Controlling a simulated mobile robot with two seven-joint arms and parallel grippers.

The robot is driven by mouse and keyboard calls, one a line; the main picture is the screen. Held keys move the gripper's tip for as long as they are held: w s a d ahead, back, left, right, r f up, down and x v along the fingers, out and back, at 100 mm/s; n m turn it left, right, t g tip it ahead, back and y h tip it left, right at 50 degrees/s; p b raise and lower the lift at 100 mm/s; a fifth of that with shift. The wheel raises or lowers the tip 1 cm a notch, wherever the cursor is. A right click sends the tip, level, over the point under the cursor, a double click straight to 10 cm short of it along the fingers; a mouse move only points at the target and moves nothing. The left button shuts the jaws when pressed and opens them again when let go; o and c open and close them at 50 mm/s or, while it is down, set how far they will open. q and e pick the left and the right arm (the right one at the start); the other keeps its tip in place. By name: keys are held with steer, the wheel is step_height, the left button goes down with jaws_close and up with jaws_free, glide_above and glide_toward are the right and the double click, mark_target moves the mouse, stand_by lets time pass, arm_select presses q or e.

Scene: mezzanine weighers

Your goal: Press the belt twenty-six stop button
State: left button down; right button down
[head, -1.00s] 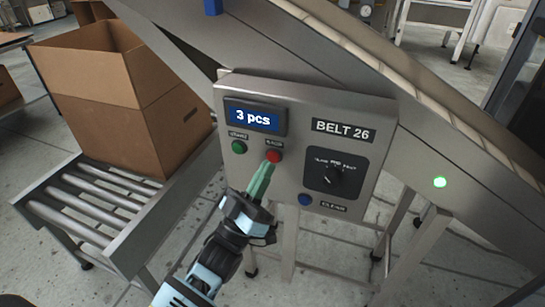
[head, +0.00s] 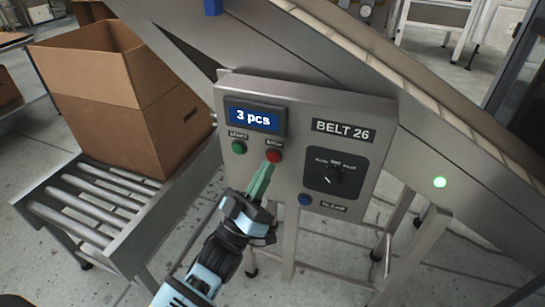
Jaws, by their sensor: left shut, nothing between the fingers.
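The grey control panel (head: 300,92) labelled BELT 26 stands in the middle of the head view. Its red button (head: 274,156) sits under a small label that is hard to read, right of a green button (head: 239,147). My left gripper (head: 268,168) is shut and empty, its green fingertips pointing up at the red button. The tips are just below the button and overlap its lower edge in the picture; I cannot tell whether they touch it. My right gripper is not in view.
An open cardboard box (head: 130,100) stands on a roller conveyor (head: 135,246) at left. A sloping belt conveyor (head: 440,155) runs behind. A green light (head: 440,182) glows at right.

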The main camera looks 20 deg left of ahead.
arm_select(q)
steer(key=shift+w, duration=0.1)
stand_by(0.3)
steer(key=shift+w, duration=0.3)
steer(key=shift+w, duration=0.45)
stand_by(0.7)
steer(key=shift+s, duration=0.9)
steer(key=shift+p, duration=0.3)
